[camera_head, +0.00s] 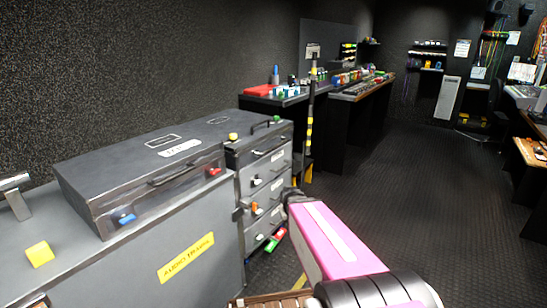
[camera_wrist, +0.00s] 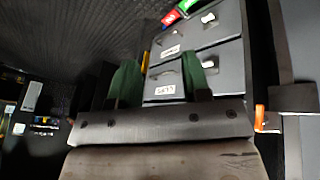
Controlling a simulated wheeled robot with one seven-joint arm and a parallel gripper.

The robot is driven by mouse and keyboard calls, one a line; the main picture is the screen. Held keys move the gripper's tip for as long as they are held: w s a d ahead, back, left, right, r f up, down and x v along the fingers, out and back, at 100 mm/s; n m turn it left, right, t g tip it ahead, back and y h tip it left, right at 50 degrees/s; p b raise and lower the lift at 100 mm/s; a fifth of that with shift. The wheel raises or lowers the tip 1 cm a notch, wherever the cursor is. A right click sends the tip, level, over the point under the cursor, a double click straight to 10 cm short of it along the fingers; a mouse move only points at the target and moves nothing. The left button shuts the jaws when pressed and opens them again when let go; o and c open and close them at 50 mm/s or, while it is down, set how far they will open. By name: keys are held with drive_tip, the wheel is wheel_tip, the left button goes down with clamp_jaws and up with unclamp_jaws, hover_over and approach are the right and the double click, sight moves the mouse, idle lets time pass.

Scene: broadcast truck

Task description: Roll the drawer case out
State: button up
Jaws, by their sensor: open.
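The drawer case (camera_head: 264,178) is a grey upright unit with several labelled drawers. It stands against the right end of a grey cabinet (camera_head: 190,262). A dark handle (camera_head: 264,122) is on its top. My gripper (camera_head: 289,194) reaches the right side of its drawer fronts in the head view, where its fingers are hard to make out. In the wrist view my gripper (camera_wrist: 159,62) shows two green fingers apart, with the drawer case (camera_wrist: 210,62) beyond and between them. Nothing is seen held. Whether the fingers touch the case is unclear.
A closed dark case (camera_head: 135,172) lies on the cabinet, near a yellow block (camera_head: 40,254). Red and green items (camera_head: 276,239) are low by the drawers. A striped pole (camera_head: 309,125) stands behind. Dark floor (camera_head: 400,200) is clear to the right.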

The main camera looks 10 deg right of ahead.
drive_tip(key=w+d+r+n+t+h, duration=0.1)
drive_tip(key=w+d+r+n+t, duration=0.2)
drive_tip(key=w, duration=0.5)
drive_tip(key=w+d+r+n+t, duration=0.2)
drive_tip(key=w+r+t, duration=0.15)
drive_tip(key=w, duration=0.35)
drive_tip(key=n+t+y, duration=0.8)
drive_tip(key=n+y, duration=0.2)
drive_tip(key=n, duration=0.5)
approach(275, 147)
drive_tip(key=x, duration=1.1)
drive_tip(key=shift+w+d+f, duration=0.15)
drive_tip(key=shift+d+f, duration=0.1)
drive_tip(key=shift+f, duration=0.05)
clamp_jaws()
